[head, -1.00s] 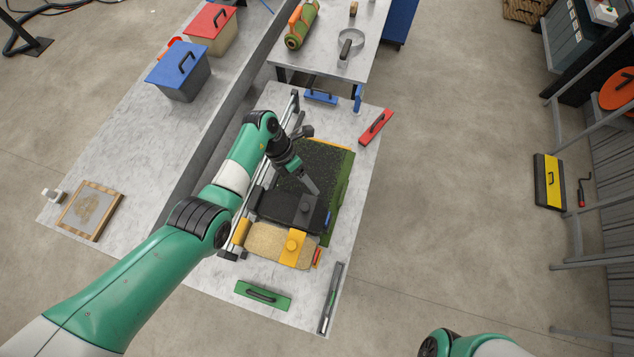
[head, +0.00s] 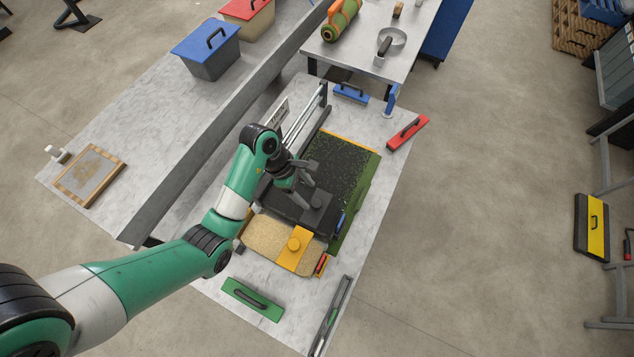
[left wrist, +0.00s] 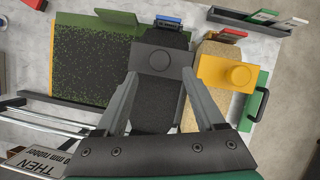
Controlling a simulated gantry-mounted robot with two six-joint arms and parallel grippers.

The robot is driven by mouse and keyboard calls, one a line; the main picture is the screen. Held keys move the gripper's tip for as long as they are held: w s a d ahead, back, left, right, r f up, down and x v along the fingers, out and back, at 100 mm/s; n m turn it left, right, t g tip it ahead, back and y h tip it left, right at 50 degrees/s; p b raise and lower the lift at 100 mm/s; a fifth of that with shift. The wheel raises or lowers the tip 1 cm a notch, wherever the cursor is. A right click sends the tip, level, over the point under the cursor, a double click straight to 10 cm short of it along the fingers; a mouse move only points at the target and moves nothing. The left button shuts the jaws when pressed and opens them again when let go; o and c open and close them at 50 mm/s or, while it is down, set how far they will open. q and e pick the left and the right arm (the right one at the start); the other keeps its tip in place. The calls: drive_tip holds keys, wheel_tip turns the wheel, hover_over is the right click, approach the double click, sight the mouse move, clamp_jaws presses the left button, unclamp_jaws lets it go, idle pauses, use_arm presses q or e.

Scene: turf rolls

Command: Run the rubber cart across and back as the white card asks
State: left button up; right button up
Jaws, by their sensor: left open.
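The black rubber cart (head: 290,208), with a round knob on its dark plate and a blue end tag, sits at the near end of the green turf (head: 367,195). It also shows in the left wrist view (left wrist: 158,118). Black granules (head: 340,165) cover much of the turf. My left gripper (head: 308,195) is open, its fingers above the cart. In the left wrist view the fingers (left wrist: 160,85) stand apart just short of the knob (left wrist: 159,60), not shut on it. The white card (head: 281,112) stands behind the rails; "THEN" and "mm rubber" are legible in the left wrist view (left wrist: 40,162).
A yellow-topped cart with sand-coloured fill (head: 268,236) stands beside the black cart. Metal rails (head: 303,122) run along the turf's left side. Green (head: 252,299), red (head: 407,132) and blue (head: 351,93) handled tools lie around. A dark tray (head: 333,315) lies at the near edge.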

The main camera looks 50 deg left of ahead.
sight(315, 202)
use_arm(q)
drive_tip(key=b+x, duration=0.1)
drive_tip(key=x, duration=0.7)
drive_tip(key=shift+b, duration=0.3)
drive_tip(key=shift+r, duration=0.1)
clamp_jaws()
idle(0.7)
